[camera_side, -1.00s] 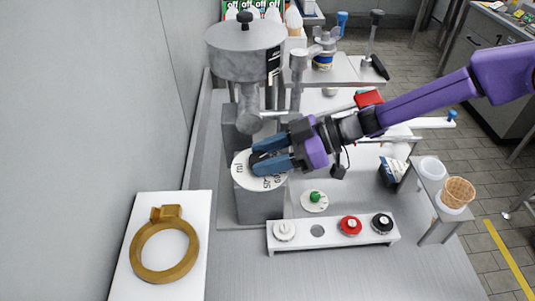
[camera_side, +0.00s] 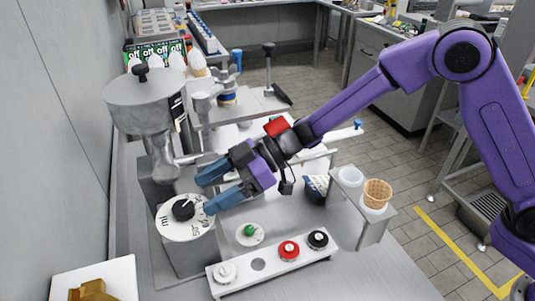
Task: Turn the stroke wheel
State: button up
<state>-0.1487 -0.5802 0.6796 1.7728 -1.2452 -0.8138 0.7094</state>
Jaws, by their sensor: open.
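The stroke wheel appears as a white round dial (camera_side: 172,226) with dark markings and a black knob (camera_side: 183,210) at its centre. It lies on top of a grey metal block at the lower left of the side view. My gripper (camera_side: 202,195) has two blue fingers, spread apart and empty. The fingertips are just right of the black knob, near the dial's right edge. I cannot tell whether the lower finger touches the dial.
A grey machine with a round hopper (camera_side: 150,100) stands behind the dial. In front is a white rack (camera_side: 275,262) with red, black and white knobs. A green-knobbed disc (camera_side: 250,233) lies right of the dial. A waffle cone (camera_side: 377,192) stands on a holder at right.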

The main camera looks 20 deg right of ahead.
jog(key=v, duration=1.2)
jog(key=shift+d, duration=0.2)
jog(key=m+t+h, duration=0.1)
jog(key=m+t, duration=0.3)
jog(key=t, duration=0.1)
send_near(185, 206)
jog(key=x, duration=0.9)
dwell(0.4)
jog(key=c, duration=1.1)
